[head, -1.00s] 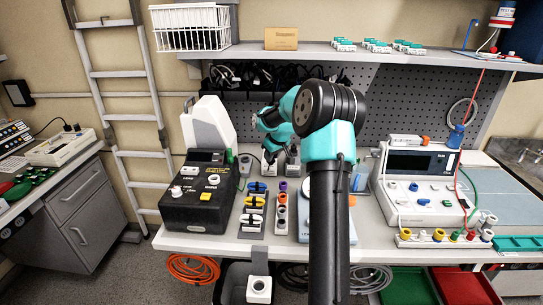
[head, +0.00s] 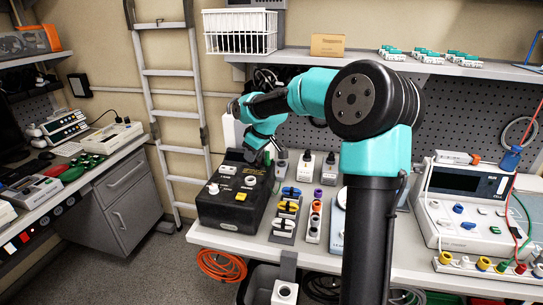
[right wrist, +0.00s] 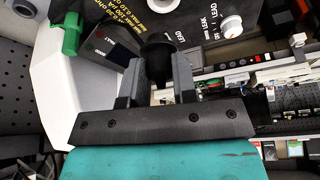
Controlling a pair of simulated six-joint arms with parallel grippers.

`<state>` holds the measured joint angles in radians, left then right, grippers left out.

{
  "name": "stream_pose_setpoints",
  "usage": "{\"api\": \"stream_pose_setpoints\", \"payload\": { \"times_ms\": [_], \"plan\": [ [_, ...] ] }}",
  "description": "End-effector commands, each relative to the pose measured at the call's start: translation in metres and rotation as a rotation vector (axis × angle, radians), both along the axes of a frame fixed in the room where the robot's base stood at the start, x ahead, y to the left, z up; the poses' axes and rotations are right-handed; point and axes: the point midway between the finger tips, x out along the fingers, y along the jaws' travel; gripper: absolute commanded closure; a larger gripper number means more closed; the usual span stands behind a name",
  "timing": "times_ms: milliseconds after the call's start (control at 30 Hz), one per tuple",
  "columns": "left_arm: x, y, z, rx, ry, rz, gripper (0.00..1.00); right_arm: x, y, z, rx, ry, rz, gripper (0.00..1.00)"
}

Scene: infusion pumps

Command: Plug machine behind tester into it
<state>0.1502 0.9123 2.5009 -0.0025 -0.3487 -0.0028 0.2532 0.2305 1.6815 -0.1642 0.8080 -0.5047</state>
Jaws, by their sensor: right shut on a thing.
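The tester is a black box (head: 222,211) with white knobs and a yellow button on the bench's left end. A white machine (head: 229,134) stands behind it, mostly hidden by my right arm. My right gripper (head: 264,153) hangs over the tester's rear right part. In the right wrist view its fingers are shut on a dark round plug (right wrist: 156,52). That view also shows the tester's LEAD panel (right wrist: 190,14) ahead and the white machine (right wrist: 75,85) at left. I cannot tell whether the plug touches the tester.
White pieces with black tops (head: 307,162) stand right of the gripper. Rows of coloured connectors (head: 286,208) lie right of the tester. A white instrument (head: 465,210) stands at far right. A shelf (head: 372,64) spans above, and a ladder (head: 168,100) leans at left.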

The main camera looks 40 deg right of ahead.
Motion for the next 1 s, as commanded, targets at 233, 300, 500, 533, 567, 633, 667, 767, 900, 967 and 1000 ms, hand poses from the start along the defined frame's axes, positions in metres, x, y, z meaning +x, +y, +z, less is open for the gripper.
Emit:
{"api": "stream_pose_setpoints", "payload": {
  "times_ms": [233, 300, 500, 533, 567, 633, 667, 767, 900, 967, 1000],
  "plan": [
    [0.0, 0.0, 0.0, 0.0, 0.0, 0.0, 0.57, 0.0, 0.012, 0.005, -0.002, 0.0, 0.027, 0.97],
    [0.0, 0.0, 0.0, 0.0, 0.0, 0.0, 0.57, 0.0, 0.012, 0.005, -0.002, 0.001, 0.027, 0.97],
    [0.0, 0.0, 0.0, 0.0, 0.0, 0.0, 0.57, 0.0, 0.011, 0.004, -0.001, 0.001, 0.026, 0.97],
    [0.0, 0.0, 0.0, 0.0, 0.0, 0.0, 0.57, 0.0, 0.011, 0.003, -0.001, 0.001, 0.026, 0.97],
    [0.0, 0.0, 0.0, 0.0, 0.0, 0.0, 0.57, 0.0, 0.011, 0.002, -0.001, 0.001, 0.026, 0.97],
    [0.0, 0.0, 0.0, 0.0, 0.0, 0.0, 0.57, 0.0, 0.011, -0.001, -0.001, 0.002, 0.026, 0.97],
    [0.0, 0.0, 0.0, 0.0, 0.0, 0.0, 0.57, 0.0, 0.011, -0.003, -0.001, 0.002, 0.026, 0.97],
    [0.0, 0.0, 0.0, 0.0, 0.0, 0.0, 0.57, 0.0, 0.011, -0.01, -0.001, 0.002, 0.026, 0.97],
    [0.0, 0.0, 0.0, 0.0, 0.0, 0.0, 0.57, 0.0, 0.011, -0.025, -0.001, 0.003, 0.025, 0.97],
    [0.0, 0.0, 0.0, 0.0, 0.0, 0.0, 0.57, 0.0, 0.011, -0.032, 0.0, 0.003, 0.025, 0.97],
    [0.0, 0.0, 0.0, 0.0, 0.0, 0.0, 0.57, 0.0, 0.011, -0.036, -0.001, 0.004, 0.025, 0.97]
  ]
}}
